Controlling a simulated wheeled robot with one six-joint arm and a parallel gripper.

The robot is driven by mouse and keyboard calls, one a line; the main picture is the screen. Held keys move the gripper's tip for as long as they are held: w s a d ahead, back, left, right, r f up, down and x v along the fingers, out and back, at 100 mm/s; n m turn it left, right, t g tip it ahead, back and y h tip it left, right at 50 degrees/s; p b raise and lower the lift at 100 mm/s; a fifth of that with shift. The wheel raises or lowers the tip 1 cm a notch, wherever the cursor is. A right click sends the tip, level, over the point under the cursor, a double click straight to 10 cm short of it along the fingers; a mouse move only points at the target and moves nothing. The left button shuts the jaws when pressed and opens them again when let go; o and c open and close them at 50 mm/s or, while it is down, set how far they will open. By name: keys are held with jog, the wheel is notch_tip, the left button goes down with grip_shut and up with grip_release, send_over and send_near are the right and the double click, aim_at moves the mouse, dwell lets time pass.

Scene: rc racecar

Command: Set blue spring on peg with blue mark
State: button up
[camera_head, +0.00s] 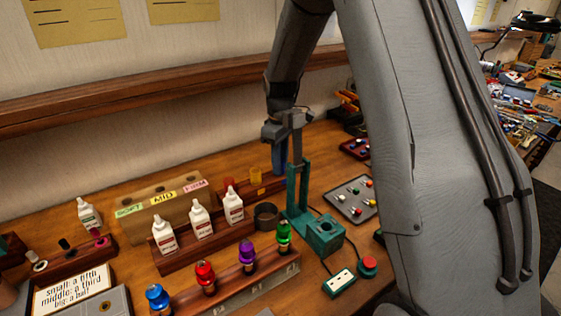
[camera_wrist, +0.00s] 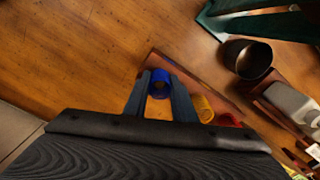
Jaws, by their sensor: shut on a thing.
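My gripper (camera_head: 280,158) reaches down at the back of the bench, over the right end of a small wooden rack (camera_head: 262,187). In the wrist view, the two fingers of my gripper (camera_wrist: 158,78) close on opposite sides of the blue spring (camera_wrist: 160,74), seen from above as a ring. The spring is at the rack's end, beside a yellow ring (camera_wrist: 204,109) and a red one (camera_wrist: 228,120). Whether it touches the rack is unclear. In the head view the spring cannot be told apart from the fingers. I cannot make out a peg with a blue mark.
A teal stand (camera_head: 299,190) rises close by my gripper, with a dark cup (camera_head: 266,216) beside it. White bottles (camera_head: 199,220) stand left. A front rail (camera_head: 240,290) holds parts with blue, red, purple and green tops. A wooden board (camera_head: 150,215) carries labels.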

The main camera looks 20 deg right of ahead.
jog(key=o, duration=1.1)
jog(key=shift+r+b, duration=1.25)
jog(key=shift+r, duration=2.6)
